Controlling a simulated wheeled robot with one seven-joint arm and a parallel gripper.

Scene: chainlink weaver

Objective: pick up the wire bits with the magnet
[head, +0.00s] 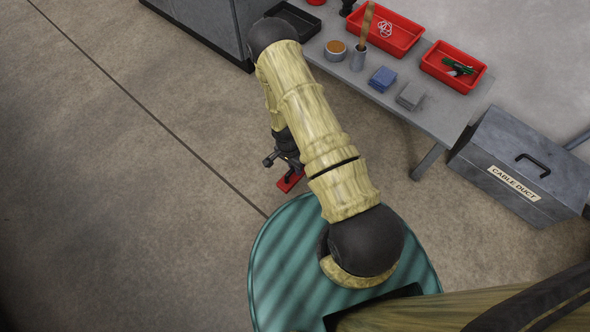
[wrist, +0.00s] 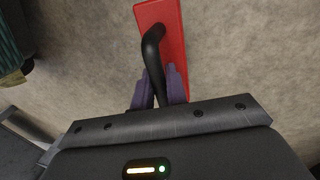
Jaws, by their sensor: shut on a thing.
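The magnet is a flat red bar (wrist: 174,35) with a black bent handle (wrist: 152,50). In the wrist view my gripper (wrist: 158,88) is shut on the handle, with a purple-grey finger on each side of it. The red bar extends beyond the fingertips over the floor. In the head view the red magnet (head: 290,180) shows below my gripper (head: 284,162), left of the table. How high it is above the floor I cannot tell. No wire bits can be made out on the floor or on the magnet; its underside is hidden.
A grey table (head: 430,112) at the upper right bears red trays (head: 388,48), cups, a blue block (head: 382,79) and a grey block (head: 410,96). A grey cable duct box (head: 520,165) stands right of it. A dark cabinet (head: 208,25) is at the top. The floor at left is clear.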

